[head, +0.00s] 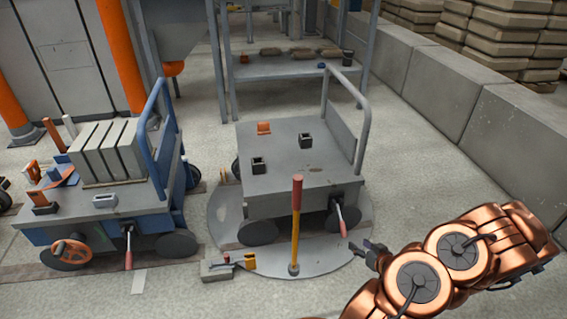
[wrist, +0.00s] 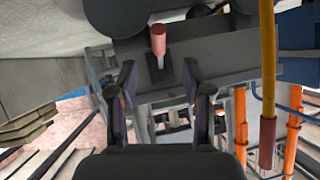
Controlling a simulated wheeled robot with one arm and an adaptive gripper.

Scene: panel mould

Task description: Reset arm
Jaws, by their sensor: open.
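My gripper (head: 370,250) is at the end of my copper-coloured arm, at the lower right of the head view. Its dark fingers point left, toward the grey cart (head: 284,165). In the wrist view the two fingers of my gripper (wrist: 160,82) stand apart with nothing between them. The grey cart's lever with a red grip (head: 340,220) is just left of and above my gripper in the head view. The red grip (wrist: 158,40) also shows beyond the fingers in the wrist view, apart from them.
An upright red and yellow lever (head: 296,225) stands before the grey cart on a round floor plate (head: 222,235). A blue cart (head: 60,222) with grey slabs (head: 108,150) is at left. A concrete wall (head: 510,130) runs along the right. Floor between cart and wall is clear.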

